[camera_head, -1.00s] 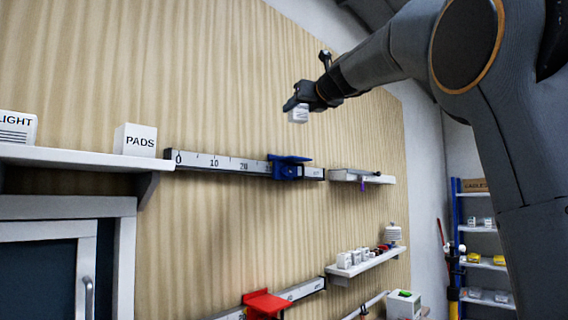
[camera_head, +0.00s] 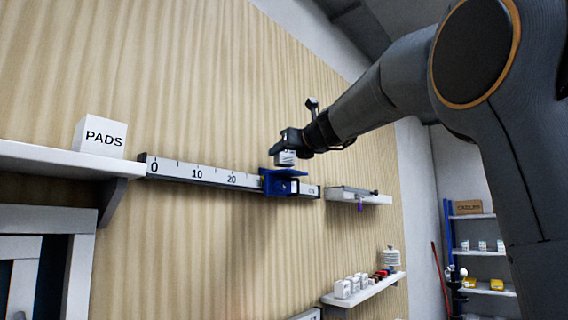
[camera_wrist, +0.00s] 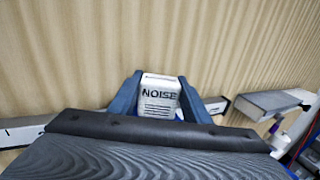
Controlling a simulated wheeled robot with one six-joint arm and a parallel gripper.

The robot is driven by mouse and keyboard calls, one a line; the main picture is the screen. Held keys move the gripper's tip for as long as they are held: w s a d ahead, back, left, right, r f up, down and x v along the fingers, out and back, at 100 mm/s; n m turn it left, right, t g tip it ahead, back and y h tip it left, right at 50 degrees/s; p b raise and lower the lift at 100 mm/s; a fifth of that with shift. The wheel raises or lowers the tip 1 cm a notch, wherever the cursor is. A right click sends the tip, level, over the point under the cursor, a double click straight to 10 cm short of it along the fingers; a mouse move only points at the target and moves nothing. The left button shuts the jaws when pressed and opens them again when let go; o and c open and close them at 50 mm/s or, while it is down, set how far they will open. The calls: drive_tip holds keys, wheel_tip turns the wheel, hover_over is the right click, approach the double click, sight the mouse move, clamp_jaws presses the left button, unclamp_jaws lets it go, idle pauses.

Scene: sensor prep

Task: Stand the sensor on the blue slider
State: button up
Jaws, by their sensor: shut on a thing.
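The sensor is a small white box; in the wrist view the box (camera_wrist: 159,97) reads NOISE and sits between my two fingers. My gripper (camera_head: 287,150) is shut on the sensor (camera_head: 286,158) and holds it upright, just above the blue slider (camera_head: 283,180). The slider is a blue carriage with a flat top on the numbered rail (camera_head: 205,172), to the right of the 20 mark. Whether the sensor's underside touches the slider's top I cannot tell. In the wrist view my gripper (camera_wrist: 160,100) and the sensor hide most of the slider.
A white shelf (camera_head: 50,157) with a PADS box (camera_head: 100,137) is at left. Right of the rail is a small shelf (camera_head: 365,198) with a grey bar on it. A lower shelf (camera_head: 370,289) holds several small white boxes. The wall above the rail is clear.

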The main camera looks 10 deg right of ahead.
drive_tip(key=shift+f, duration=0.95)
drive_tip(key=o, duration=1.1)
drive_tip(key=shift+c, duration=0.2)
drive_tip(key=shift+s, duration=0.1)
drive_tip(key=b+v, duration=0.4)
drive_tip(key=v, duration=0.8)
